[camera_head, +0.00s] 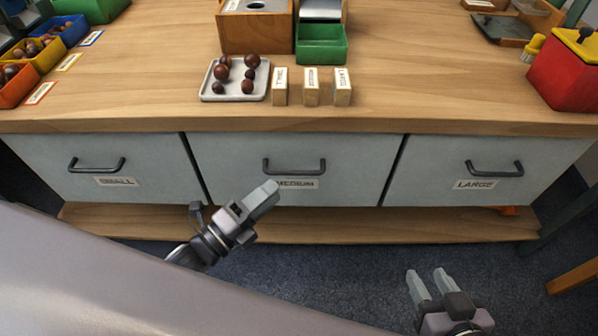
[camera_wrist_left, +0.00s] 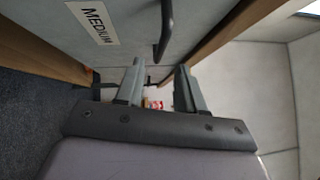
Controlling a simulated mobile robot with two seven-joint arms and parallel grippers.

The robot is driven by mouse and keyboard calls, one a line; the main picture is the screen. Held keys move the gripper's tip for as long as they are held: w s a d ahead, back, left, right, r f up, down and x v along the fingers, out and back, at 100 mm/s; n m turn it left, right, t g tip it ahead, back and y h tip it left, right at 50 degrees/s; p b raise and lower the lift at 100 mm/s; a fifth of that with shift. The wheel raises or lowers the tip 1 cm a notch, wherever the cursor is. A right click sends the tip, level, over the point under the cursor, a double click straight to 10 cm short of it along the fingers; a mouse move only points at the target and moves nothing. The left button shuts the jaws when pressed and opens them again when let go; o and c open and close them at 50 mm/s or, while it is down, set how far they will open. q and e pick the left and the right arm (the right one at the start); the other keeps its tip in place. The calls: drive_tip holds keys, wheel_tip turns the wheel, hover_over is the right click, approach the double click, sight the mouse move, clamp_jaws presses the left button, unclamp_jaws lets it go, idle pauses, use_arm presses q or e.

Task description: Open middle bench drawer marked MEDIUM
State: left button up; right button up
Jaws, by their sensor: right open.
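The middle drawer (camera_head: 230,160) has a grey front, a dark bar handle (camera_head: 294,167) and a MEDIUM label (camera_head: 297,184). Its front is flush with its neighbours, so it is shut. My left gripper (camera_head: 268,193) is in front of it, just below and left of the handle, partly covering the label. In the left wrist view the left gripper's fingers (camera_wrist_left: 159,66) are apart with nothing held between them. The handle (camera_wrist_left: 166,28) lies ahead of the fingertips there, near the label (camera_wrist_left: 93,23). My right gripper (camera_head: 426,273) is open and empty, low at the right.
The SMALL drawer (camera_head: 60,155) and LARGE drawer (camera_head: 440,155) flank the middle one, both shut. A lower wooden shelf (camera_head: 380,225) runs beneath. On the bench are a tray of chestnuts (camera_head: 209,92), labelled blocks (camera_head: 312,88) and a red bin (camera_head: 565,75).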

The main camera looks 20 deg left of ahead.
sight(290, 177)
use_arm(q)
drive_tip(key=shift+b+x, duration=0.55)
drive_tip(key=shift+x, duration=2.7)
clamp_jaws()
